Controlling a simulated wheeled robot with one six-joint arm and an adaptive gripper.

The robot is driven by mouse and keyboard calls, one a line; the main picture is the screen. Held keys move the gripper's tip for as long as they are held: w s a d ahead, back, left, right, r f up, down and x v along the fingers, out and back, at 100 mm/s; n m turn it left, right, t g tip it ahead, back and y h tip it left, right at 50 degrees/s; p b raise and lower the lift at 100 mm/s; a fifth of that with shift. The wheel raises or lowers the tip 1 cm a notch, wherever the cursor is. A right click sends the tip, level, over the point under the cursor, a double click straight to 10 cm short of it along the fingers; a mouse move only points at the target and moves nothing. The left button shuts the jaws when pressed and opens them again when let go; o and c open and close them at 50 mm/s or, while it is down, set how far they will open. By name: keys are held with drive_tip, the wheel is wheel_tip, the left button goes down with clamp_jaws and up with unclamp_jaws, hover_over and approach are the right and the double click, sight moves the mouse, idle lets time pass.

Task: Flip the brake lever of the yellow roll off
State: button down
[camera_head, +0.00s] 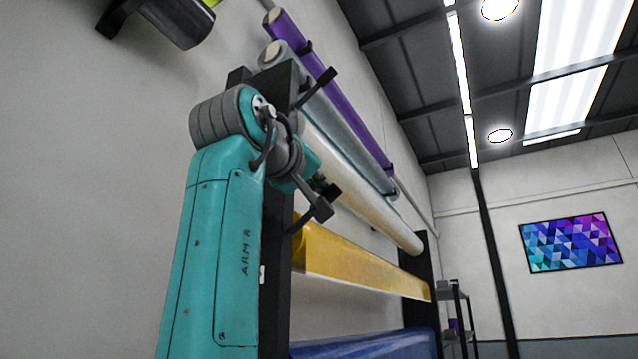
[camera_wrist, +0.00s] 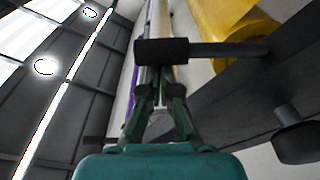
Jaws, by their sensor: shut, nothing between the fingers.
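The yellow roll (camera_head: 350,262) hangs on the rack below a cream roll, and its yellow end also shows at the top right of the wrist view (camera_wrist: 236,22). Its brake lever (camera_head: 319,209) is a black rod with a thick cylindrical handle, sticking out from the rack's near post. In the wrist view the handle of the lever (camera_wrist: 160,51) lies across the picture just in front of my fingertips. My gripper (camera_wrist: 160,88) is shut and empty, with its tips partly hidden by the handle. I cannot tell whether they touch. In the head view my gripper (camera_head: 325,186) is small and partly hidden beside the lever.
The dark rack post (camera_wrist: 230,105) runs close along the right of my gripper, with another black knob (camera_wrist: 295,140) on it. Another brake lever (camera_head: 318,88) sticks out higher up. Purple (camera_head: 320,85), grey and cream rolls lie above, a blue roll (camera_head: 365,346) below.

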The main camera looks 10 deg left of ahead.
drive_tip(key=f+m, duration=0.1)
drive_tip(key=d+f+m, duration=0.1)
drive_tip(key=m, duration=0.1)
drive_tip(key=shift+s+d+f+h, duration=0.1)
drive_tip(key=shift+s+d+h, duration=0.2)
drive_tip(key=shift+h, duration=0.1)
wheel_tip(320, 180, down, 10)
drive_tip(key=m+g+h, duration=0.1)
drive_tip(key=m+h, duration=0.1)
drive_tip(key=m, duration=1)
drive_tip(key=shift+s+d+r, duration=0.15)
drive_tip(key=shift+d+r, duration=0.05)
drive_tip(key=shift+d, duration=0.2)
drive_tip(key=shift+a+f, duration=0.1)
drive_tip(key=shift+f, duration=0.05)
wheel_tip(320, 180, up, 4)
drive_tip(key=d, duration=0.3)
drive_tip(key=v, duration=1)
drive_tip(key=shift+a, duration=0.2)
